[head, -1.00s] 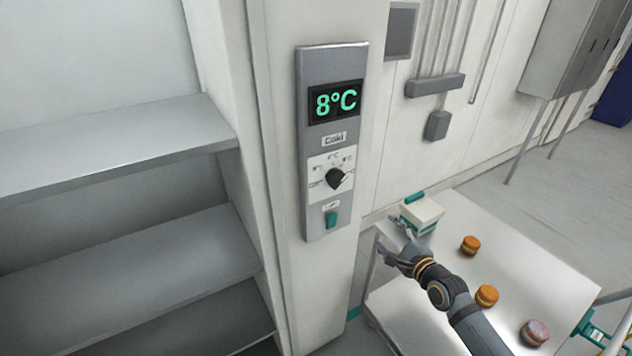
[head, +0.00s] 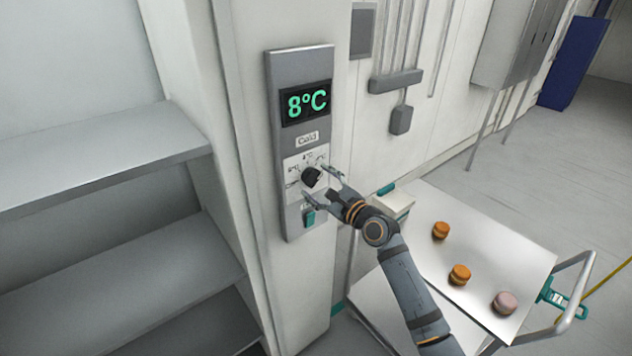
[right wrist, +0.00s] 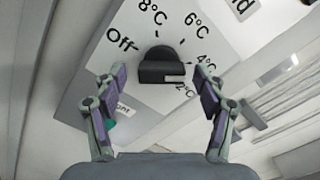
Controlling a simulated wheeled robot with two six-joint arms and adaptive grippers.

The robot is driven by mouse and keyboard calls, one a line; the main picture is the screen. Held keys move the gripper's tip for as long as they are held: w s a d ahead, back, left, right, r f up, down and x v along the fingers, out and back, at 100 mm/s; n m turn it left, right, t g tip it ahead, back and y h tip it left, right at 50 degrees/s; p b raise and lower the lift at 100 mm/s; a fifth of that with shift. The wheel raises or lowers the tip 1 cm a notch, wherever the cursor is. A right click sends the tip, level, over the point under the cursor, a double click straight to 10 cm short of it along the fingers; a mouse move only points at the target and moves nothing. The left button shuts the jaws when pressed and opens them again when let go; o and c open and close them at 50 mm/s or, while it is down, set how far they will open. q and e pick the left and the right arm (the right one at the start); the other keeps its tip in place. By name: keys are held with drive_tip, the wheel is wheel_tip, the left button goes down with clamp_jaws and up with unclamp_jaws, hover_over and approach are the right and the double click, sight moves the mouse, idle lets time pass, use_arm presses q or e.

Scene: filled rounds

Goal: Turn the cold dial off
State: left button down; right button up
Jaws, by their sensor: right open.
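The cold dial (head: 311,178) is a black knob on a white scale plate, under the "Cold" label of a grey wall panel (head: 285,225). The panel's display (head: 307,102) reads 8°C in green. In the right wrist view the dial (right wrist: 160,66) sits between my fingertips, among marks for Off, 8°C, 6°C, 4°C and 2°C. A pale mark on the knob faces right; its exact setting is unclear. My right gripper (head: 318,182) is open, its fingers on either side of the dial with gaps visible in the wrist view (right wrist: 160,78). My left gripper is out of view.
A teal switch (head: 309,217) sits just below the dial. A white cart (head: 480,225) at the right carries several round pastries and a white box (head: 394,203) with a teal handle. Grey shelves (head: 100,160) stand at the left.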

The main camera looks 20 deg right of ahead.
drive_tip(key=shift+w, duration=0.4)
drive_tip(key=shift+a, duration=0.1)
drive_tip(key=c, duration=1.2)
drive_tip(key=shift+o, duration=0.2)
